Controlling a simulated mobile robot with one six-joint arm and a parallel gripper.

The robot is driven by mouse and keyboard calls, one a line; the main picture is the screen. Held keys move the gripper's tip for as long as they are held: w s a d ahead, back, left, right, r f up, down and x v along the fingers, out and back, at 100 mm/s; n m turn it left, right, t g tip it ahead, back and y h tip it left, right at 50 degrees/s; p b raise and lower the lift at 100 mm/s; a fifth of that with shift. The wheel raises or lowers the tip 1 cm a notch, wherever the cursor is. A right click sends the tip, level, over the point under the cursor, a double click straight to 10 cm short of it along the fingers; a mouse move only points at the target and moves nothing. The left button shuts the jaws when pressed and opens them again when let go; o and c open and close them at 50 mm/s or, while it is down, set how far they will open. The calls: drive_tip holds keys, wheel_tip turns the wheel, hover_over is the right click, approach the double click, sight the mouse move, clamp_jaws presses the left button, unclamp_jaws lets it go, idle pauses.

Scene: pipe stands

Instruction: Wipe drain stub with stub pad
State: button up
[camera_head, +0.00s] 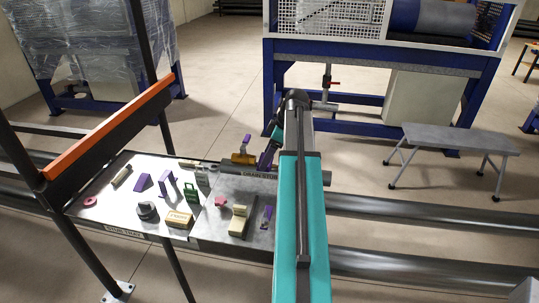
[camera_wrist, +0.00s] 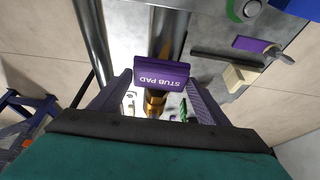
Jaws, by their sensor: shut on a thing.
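My gripper (camera_wrist: 160,88) is shut on the purple stub pad (camera_wrist: 163,74), whose "STUB PAD" lettering shows upside down between the two purple fingers in the wrist view. In the wrist view a grey pipe with a brass part (camera_wrist: 155,104) runs behind the pad. I cannot tell whether pad and pipe touch. My arm hides part of the stub in the head view.
A brass valve (camera_head: 243,158) with a purple handle stands just left of my gripper. The bench tray (camera_head: 120,215) holds several small items, including a purple block (camera_head: 143,182) and a green piece (camera_head: 191,191). Long grey pipes (camera_head: 400,210) run right. A grey step stool (camera_head: 445,138) stands beyond.

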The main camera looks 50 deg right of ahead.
drive_tip(key=shift+s+d+f, duration=0.1)
drive_tip(key=shift+s+d, duration=0.2)
drive_tip(key=shift+s, duration=0.25)
drive_tip(key=shift+s+d+f, duration=0.1)
drive_tip(key=shift+s+d, duration=0.2)
drive_tip(key=shift+s, duration=0.25)
drive_tip(key=shift+w, duration=0.1)
drive_tip(key=shift+w+a+r, duration=0.1)
drive_tip(key=shift+w+a, duration=0.2)
drive_tip(key=shift+w, duration=0.25)
drive_tip(key=shift+w+a+r, duration=0.1)
drive_tip(key=shift+w+a, duration=0.2)
drive_tip(key=shift+w, duration=0.2)
drive_tip(key=shift+s, duration=0.1)
drive_tip(key=shift+s+d+f, duration=0.1)
drive_tip(key=shift+s+d, duration=0.2)
drive_tip(key=shift+s, duration=0.25)
drive_tip(key=shift+s+d+f, duration=0.1)
drive_tip(key=shift+s+d, duration=0.2)
drive_tip(key=shift+s, duration=0.2)
